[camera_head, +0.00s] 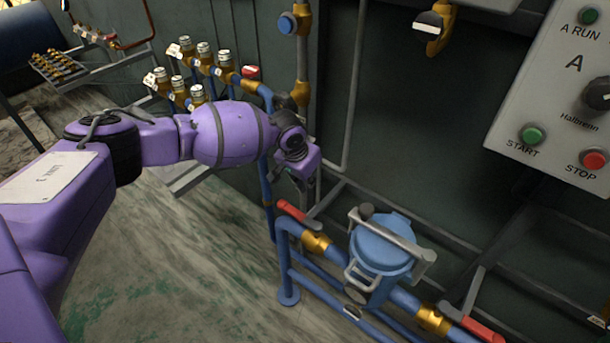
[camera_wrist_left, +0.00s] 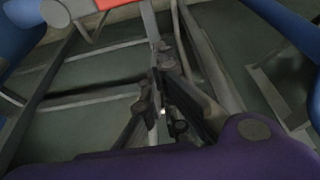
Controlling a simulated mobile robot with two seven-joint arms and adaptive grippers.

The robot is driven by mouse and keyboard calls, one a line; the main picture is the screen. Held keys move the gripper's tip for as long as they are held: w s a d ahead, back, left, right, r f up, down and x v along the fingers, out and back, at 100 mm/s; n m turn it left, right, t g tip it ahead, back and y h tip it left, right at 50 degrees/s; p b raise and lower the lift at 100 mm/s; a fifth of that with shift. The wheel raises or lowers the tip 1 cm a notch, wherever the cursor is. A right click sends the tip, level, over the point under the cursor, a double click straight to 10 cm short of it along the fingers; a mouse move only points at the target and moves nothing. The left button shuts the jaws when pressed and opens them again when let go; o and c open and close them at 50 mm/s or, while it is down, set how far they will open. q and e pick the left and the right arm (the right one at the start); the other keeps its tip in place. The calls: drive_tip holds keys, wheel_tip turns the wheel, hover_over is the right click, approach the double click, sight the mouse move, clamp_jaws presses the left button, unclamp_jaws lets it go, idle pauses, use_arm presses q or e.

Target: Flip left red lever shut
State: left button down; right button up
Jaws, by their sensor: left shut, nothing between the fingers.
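The left red lever (camera_head: 297,213) sits above a brass valve on the blue pipe, left of the blue filter housing. A red-orange piece (camera_wrist_left: 85,6), likely the lever grip, shows at the top left there, apart from the fingers. My right gripper is not in view.
The blue filter housing (camera_head: 383,248) with a grey handle stands close right of the lever. A second red lever (camera_head: 478,329) is at the lower right. Brass valves with pale caps (camera_head: 205,55) line the wall behind my arm. A control panel (camera_head: 555,100) hangs at the upper right.

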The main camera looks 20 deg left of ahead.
sight(300, 216)
use_arm(q)
drive_tip(key=shift+s+a+f+p, duration=0.3)
drive_tip(key=shift+s+f, duration=0.4)
drive_tip(key=shift+f, duration=0.1)
drive_tip(key=shift+s+a+f+p, duration=0.25)
drive_tip(key=shift+s+f+p, duration=0.05)
drive_tip(key=shift+s+f, duration=0.45)
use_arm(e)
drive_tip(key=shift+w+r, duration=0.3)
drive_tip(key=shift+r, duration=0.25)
